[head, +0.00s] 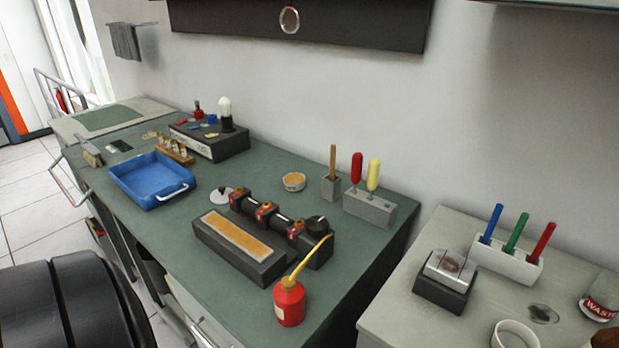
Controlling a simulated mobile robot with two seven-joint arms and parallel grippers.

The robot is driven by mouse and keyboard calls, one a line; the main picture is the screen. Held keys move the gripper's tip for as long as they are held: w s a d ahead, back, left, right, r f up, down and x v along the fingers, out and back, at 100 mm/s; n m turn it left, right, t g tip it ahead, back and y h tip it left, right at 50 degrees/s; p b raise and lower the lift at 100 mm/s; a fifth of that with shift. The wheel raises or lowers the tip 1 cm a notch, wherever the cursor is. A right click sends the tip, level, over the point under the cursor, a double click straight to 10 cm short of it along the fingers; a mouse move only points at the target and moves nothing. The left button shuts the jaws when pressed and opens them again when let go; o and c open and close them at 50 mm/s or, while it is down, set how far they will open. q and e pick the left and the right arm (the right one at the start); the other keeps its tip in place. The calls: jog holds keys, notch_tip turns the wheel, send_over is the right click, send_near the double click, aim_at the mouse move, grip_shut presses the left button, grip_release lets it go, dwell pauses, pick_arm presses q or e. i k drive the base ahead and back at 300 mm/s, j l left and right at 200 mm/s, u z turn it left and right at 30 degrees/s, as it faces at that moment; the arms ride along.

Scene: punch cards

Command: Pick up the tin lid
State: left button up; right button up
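A small pale round lid with a dark knob (221,195) lies on the green bench top, just left of the black device with rollers. I take it to be the tin lid. A small open round tin with tan contents (293,181) stands farther back on the same bench, apart from the lid. Neither of my grippers shows in the head view.
The roller device (240,262) with a tan pad is right of the lid. A red oil can (289,302) stands at the front. A blue tray (126,192) is to the left. Tool holders (369,208) stand at the back. The green bench (180,250) is bare in front of the lid.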

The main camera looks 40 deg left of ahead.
aim_at(219, 196)
jog(key=u, duration=1.55)
